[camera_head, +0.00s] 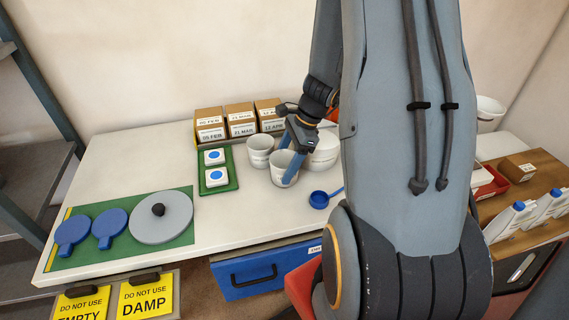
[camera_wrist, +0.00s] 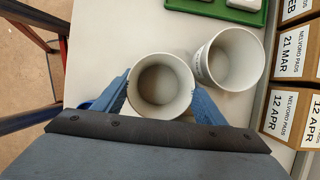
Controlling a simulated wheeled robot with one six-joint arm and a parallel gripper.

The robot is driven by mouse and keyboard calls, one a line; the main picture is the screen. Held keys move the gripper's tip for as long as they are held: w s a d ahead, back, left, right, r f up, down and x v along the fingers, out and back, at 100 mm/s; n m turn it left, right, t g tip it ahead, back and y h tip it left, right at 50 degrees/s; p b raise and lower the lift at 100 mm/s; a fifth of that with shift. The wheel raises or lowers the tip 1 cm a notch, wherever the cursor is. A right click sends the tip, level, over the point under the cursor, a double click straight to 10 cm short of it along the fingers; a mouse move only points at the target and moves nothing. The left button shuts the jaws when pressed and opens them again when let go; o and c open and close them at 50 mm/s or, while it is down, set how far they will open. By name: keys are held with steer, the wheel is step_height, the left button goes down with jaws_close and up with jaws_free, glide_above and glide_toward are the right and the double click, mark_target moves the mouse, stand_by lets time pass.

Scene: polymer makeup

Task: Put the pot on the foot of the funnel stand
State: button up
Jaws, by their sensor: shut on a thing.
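A white pot (camera_head: 277,172), open at the top and empty, is between the blue fingers of my gripper (camera_head: 289,166). The wrist view shows the pot (camera_wrist: 161,110) upright, with a finger of my gripper (camera_wrist: 162,96) against each side. I cannot tell whether its base touches the table. A second white pot (camera_head: 259,148) stands close by at its left; it also shows in the wrist view (camera_wrist: 233,60). I cannot make out a funnel stand; my arm hides much of the table's right part.
A larger white vessel (camera_head: 324,152) stands behind, partly covered by my arm. A blue scoop (camera_head: 319,200) lies in front. A green tray (camera_head: 232,185) with two white blocks and several labelled boxes (camera_head: 240,120) are left and behind. The front middle of the white table (camera_head: 225,225) is clear.

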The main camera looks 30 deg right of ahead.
steer(key=shift+f, duration=0.1)
steer(key=o, duration=0.8)
steer(key=shift+o, duration=1.4)
